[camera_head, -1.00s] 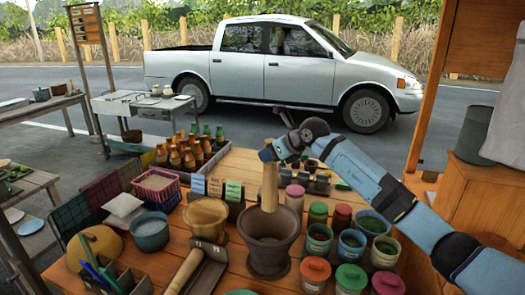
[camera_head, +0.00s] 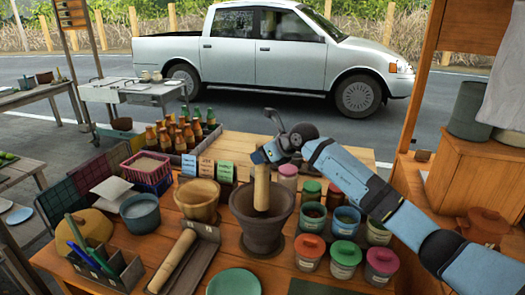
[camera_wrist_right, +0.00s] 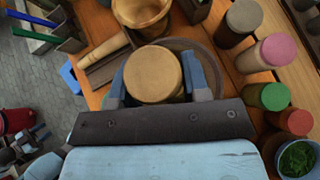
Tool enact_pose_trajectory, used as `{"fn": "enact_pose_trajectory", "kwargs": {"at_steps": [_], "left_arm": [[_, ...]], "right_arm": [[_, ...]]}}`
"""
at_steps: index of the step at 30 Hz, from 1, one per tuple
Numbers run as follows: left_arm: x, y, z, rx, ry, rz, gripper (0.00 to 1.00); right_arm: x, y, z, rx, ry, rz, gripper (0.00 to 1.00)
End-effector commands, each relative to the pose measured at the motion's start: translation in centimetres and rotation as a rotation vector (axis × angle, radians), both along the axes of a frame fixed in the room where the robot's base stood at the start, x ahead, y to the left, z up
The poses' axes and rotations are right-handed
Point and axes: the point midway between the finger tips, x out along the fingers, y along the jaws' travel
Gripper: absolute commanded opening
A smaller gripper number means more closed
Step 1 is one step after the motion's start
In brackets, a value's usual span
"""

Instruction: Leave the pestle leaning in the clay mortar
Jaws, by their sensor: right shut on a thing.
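The clay mortar (camera_head: 264,235) is a dark brown bowl standing on the wooden table, in the middle of the head view. My right gripper (camera_head: 264,156) is above it, shut on the upper end of the light wooden pestle (camera_head: 262,190). The pestle is close to upright, and its lower end is within the mortar's opening; I cannot tell whether it touches the inside. In the right wrist view the pestle's round top (camera_wrist_right: 153,75) sits between both fingers, with part of the mortar's rim (camera_wrist_right: 207,62) behind.
A wooden bowl (camera_head: 197,199) and a tray (camera_head: 199,262) holding a wooden roller (camera_head: 173,261) stand left of the mortar. Several lidded jars, such as a red-lidded one (camera_head: 309,250), crowd its right. A green plate (camera_head: 234,283) lies in front.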

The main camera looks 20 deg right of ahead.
Motion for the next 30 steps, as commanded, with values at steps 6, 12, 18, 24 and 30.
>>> {"fn": "enact_pose_trajectory", "kwargs": {"at_steps": [6,12,18,24,30], "left_arm": [[-0.1,0.0,-1.9,0.001,0.005,0.000,0.43],[-0.1,0.0,-3.0,-0.006,0.014,0.004,0.43],[0.1,-0.2,-3.4,-0.015,0.018,0.008,0.43],[0.2,-0.3,-4.4,-0.023,0.029,0.013,0.43],[0.3,-0.4,-4.9,-0.030,0.038,0.018,0.43]], "right_arm": [[0.0,0.0,-2.5,0.001,-0.001,0.000,0.03],[0.0,0.0,-4.4,0.000,-0.001,0.001,0.03],[0.0,0.0,-6.4,0.000,-0.001,0.001,0.03],[0.0,-0.1,-8.4,0.001,-0.001,0.000,0.03],[0.0,-0.1,-9.8,0.001,-0.001,0.000,0.03]]}}
